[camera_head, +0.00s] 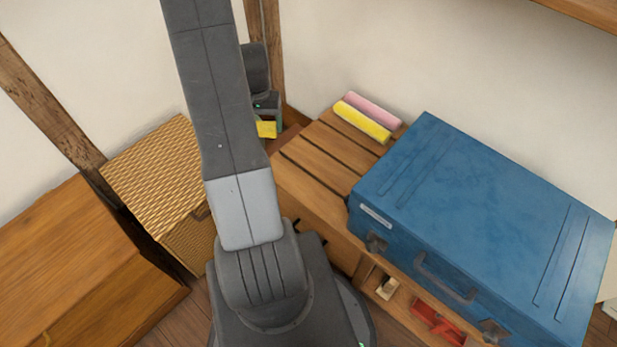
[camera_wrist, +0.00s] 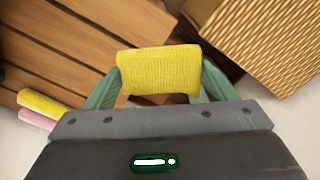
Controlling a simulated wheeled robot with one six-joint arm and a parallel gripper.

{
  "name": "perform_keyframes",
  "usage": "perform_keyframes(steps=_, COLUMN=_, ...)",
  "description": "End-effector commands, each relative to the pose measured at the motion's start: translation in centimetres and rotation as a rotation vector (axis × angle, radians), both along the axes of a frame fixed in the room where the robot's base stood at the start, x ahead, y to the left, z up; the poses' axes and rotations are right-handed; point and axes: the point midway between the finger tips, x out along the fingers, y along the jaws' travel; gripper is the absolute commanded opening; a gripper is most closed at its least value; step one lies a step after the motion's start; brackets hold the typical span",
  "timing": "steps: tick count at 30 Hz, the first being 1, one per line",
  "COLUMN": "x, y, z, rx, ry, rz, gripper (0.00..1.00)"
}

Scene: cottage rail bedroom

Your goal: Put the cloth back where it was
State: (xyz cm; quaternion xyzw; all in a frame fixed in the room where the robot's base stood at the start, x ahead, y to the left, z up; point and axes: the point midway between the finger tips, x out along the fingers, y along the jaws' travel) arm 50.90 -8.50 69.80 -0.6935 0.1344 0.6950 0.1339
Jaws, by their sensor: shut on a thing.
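My gripper (camera_wrist: 160,82) is shut on a yellow cloth (camera_wrist: 158,70), with a green finger on each side of it in the wrist view. In the head view my arm hides most of the gripper, and a small part of the yellow cloth (camera_head: 266,130) shows beside it. The held cloth is in front of the slatted wooden bench's end, near the wicker box; its height is unclear. Two rolled cloths, one yellow (camera_head: 362,122) and one pink (camera_head: 374,109), lie side by side on the bench (camera_head: 318,160). They also show at the wrist view's left edge.
A large blue suitcase (camera_head: 480,200) covers the right of the bench. A wicker box (camera_head: 155,180) and a wooden chest (camera_head: 75,260) stand left. A red item (camera_head: 435,322) sits in the bench's lower shelf. Bare slats show between suitcase and bench end.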

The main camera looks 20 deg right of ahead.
Motion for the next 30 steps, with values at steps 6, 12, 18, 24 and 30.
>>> perform_keyframes(steps=6, x=-2.6, y=-5.7, z=-3.7, rx=0.000, ry=-0.002, rz=-0.270, gripper=0.56)
perform_keyframes(steps=12, x=-5.3, y=-9.7, z=-5.6, rx=-0.001, ry=-0.002, rz=-0.489, gripper=0.56)
perform_keyframes(steps=18, x=-7.1, y=-11.8, z=-6.4, rx=-0.002, ry=-0.001, rz=-0.622, gripper=0.56)
perform_keyframes(steps=24, x=-7.7, y=-12.4, z=-8.1, rx=-0.002, ry=0.002, rz=-0.659, gripper=0.56)
perform_keyframes(steps=30, x=-7.7, y=-12.4, z=-11.7, rx=-0.001, ry=0.003, rz=-0.659, gripper=0.56)
